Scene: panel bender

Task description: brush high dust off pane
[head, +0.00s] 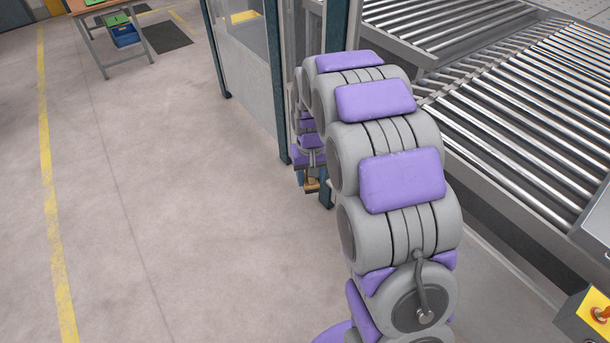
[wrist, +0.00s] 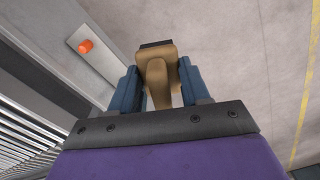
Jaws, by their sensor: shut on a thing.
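My gripper (wrist: 160,92) is shut on a brush (wrist: 156,54) in the wrist view. Its two blue fingers lie on either side of the tan handle, and a dark edge, perhaps bristles, shows at the far end. The pane (head: 250,85) stands in a dark teal frame behind and left of my arm. No dust can be made out, and I cannot tell whether the brush touches anything.
A roller conveyor (head: 520,110) fills the right side. A yellow box with a red button (head: 600,313) stands at lower right. An orange button (wrist: 85,46) on a grey plate shows in the wrist view. A table (head: 95,12) is at upper left. Floor (head: 150,200) at left is clear.

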